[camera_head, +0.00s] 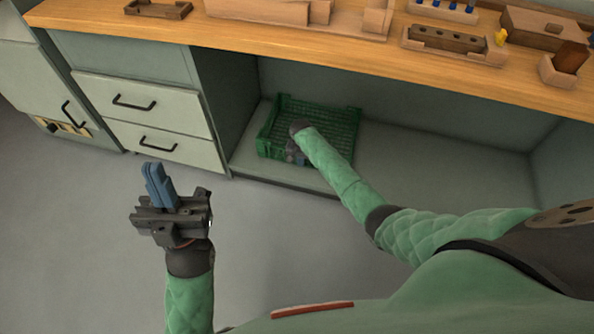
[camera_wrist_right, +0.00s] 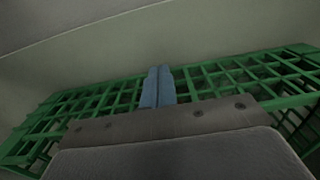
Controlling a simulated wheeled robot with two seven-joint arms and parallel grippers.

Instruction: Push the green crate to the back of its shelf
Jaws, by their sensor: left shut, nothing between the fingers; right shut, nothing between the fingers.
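The green crate (camera_head: 333,118) is a lattice-walled box on the low shelf (camera_head: 410,173) under the bench, at the shelf's left part. Its far side lies close to the back panel; I cannot tell if they touch. My right arm reaches into the shelf opening, and my right gripper (camera_head: 296,155) is at the crate's front side, partly hidden by my own wrist. In the right wrist view the shut blue fingers (camera_wrist_right: 158,86) overlap the green lattice (camera_wrist_right: 90,105); contact is unclear. My left gripper (camera_head: 158,184) is shut and empty over the floor, in front of the drawers.
The wooden benchtop (camera_head: 350,47) overhangs the shelf and carries a drilled block (camera_head: 447,39) and other wooden parts. Drawers (camera_head: 150,120) and a dividing panel (camera_head: 226,95) stand left of the crate. The shelf is clear to the crate's right.

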